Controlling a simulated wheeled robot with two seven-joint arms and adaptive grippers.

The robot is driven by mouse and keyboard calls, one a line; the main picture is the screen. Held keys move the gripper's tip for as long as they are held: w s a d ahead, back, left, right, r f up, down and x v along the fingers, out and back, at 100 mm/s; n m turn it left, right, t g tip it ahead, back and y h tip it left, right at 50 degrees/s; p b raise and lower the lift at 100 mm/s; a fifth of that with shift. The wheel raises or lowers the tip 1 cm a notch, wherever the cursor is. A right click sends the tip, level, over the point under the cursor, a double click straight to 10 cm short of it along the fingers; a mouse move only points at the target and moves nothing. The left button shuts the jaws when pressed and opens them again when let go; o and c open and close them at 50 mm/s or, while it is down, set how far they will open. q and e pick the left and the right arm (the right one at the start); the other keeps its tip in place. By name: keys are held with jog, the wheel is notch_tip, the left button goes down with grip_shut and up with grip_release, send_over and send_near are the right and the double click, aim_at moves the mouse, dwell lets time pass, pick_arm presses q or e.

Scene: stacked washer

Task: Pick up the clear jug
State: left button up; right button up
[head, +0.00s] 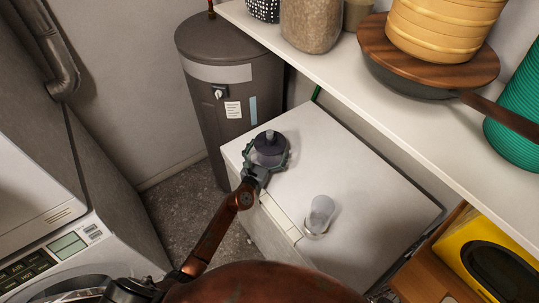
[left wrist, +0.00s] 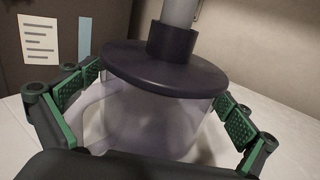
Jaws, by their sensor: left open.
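A clear jug (left wrist: 150,120) with a wide dark lid (left wrist: 165,68) and a grey knob on top stands upright on the white surface. In the head view its dark lid (head: 269,148) shows near the back left corner of that surface. My left gripper (head: 270,154) reaches it from the front, its green-padded fingers open on either side of the jug. In the left wrist view the fingers (left wrist: 160,112) flank the clear body below the lid; firm contact cannot be told. The jug's lower part is hidden by the gripper. My right gripper is not in view.
A smaller clear vessel (head: 320,214) stands on the white chest top (head: 372,205), right of the gripper. A shelf (head: 385,95) with pots overhangs behind. A grey tank (head: 232,105) stands at the back left. The chest top's right side is bare.

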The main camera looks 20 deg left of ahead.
pick_arm(q)
jog(key=c, duration=1.1)
jog(key=shift+r, duration=0.1)
jog(key=shift+c, duration=0.3)
